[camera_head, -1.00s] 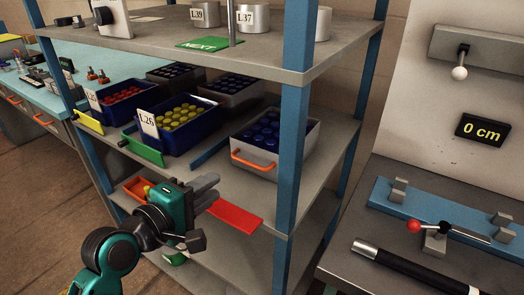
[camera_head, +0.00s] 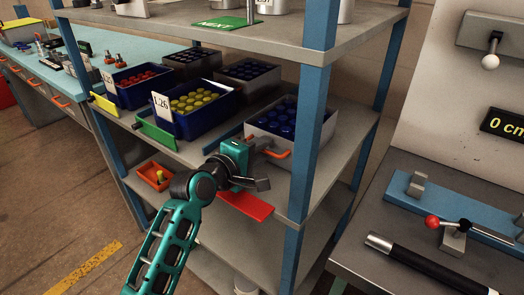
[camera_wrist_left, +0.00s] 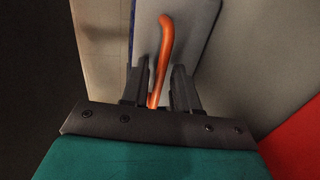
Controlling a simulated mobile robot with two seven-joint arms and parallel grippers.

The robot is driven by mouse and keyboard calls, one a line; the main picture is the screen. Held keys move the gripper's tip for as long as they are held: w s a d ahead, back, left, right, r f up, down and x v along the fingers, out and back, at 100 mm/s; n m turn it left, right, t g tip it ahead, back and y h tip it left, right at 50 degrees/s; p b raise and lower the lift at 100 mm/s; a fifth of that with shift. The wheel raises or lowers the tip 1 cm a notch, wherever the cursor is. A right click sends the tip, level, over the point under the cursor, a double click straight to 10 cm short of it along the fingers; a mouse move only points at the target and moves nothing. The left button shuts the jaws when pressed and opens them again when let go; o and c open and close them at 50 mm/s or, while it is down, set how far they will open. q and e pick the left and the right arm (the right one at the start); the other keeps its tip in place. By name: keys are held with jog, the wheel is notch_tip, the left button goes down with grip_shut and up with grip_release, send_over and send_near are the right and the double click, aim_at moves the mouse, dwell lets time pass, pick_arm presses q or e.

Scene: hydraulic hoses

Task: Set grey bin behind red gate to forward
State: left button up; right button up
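The grey bin (camera_head: 320,128), full of blue-capped items, stands on the middle shelf with an orange handle (camera_head: 280,154) on its front. The red gate (camera_head: 247,206) lies folded down flat at the shelf's front edge, below the bin; a red surface (camera_wrist_left: 297,145) also shows in the left wrist view. My left gripper (camera_head: 263,144) is at the bin's front. In the left wrist view the orange handle (camera_wrist_left: 161,50) stands between the two separated fingers of the gripper (camera_wrist_left: 159,82). Whether either finger touches it I cannot tell. My right gripper is not in view.
Blue bin L26 (camera_head: 193,124) stands left of the grey bin, behind a raised green gate (camera_head: 155,135). A yellow gate (camera_head: 104,104) is farther left. A blue post (camera_head: 303,165) rises close right of the gripper. The upper shelf (camera_head: 270,45) overhangs the bins.

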pick_arm(q)
jog(key=shift+w+d, duration=0.2)
jog(key=shift+w, duration=0.05)
jog(key=shift+c, duration=0.2)
jog(key=shift+f, duration=0.1)
grip_shut()
